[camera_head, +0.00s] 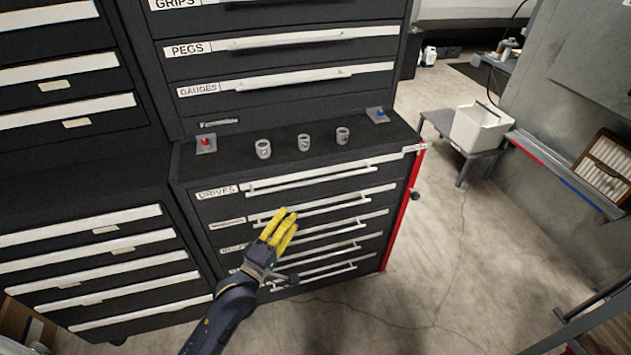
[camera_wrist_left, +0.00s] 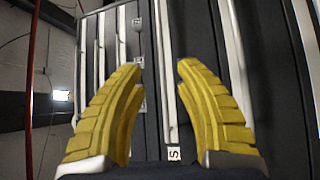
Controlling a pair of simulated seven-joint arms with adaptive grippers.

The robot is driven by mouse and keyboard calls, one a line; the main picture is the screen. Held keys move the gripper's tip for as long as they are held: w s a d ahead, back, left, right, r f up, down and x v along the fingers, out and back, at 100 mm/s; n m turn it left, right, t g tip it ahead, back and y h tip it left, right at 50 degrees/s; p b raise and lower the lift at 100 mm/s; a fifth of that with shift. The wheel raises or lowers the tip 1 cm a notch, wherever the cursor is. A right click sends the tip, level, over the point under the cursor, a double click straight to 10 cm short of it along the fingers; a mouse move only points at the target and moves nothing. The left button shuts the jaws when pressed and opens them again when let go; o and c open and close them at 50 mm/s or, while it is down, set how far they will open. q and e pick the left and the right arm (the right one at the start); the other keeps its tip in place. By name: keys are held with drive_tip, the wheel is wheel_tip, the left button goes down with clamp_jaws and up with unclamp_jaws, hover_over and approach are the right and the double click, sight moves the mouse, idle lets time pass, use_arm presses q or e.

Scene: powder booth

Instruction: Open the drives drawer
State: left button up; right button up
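The drives drawer (camera_head: 217,192) is the top drawer of the lower black cabinet in the head view. It looks shut, with a long pale bar handle (camera_head: 310,179) across its front. My left gripper (camera_head: 287,214) has yellow fingers and is in front of the cabinet, its tips below that handle in the picture. In the left wrist view, its fingers (camera_wrist_left: 160,65) are spread apart with nothing gripped. A pale bar handle (camera_wrist_left: 166,85) shows between them, beside a label ending in S (camera_wrist_left: 174,154); contact cannot be told. My right gripper is not in view.
Several grey sockets (camera_head: 304,142) stand on the cabinet ledge, between a red-topped switch (camera_head: 205,143) and a blue-topped one (camera_head: 377,115). More drawers with bar handles lie below and above. A white bin (camera_head: 480,127) stands on a table to the right. The floor (camera_head: 450,240) there is clear.

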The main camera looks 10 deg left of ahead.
sight(315, 181)
use_arm(q)
drive_tip(key=x, duration=1.5)
drive_tip(key=shift+w, duration=0.1)
clamp_jaws()
drive_tip(key=shift+r, duration=0.1)
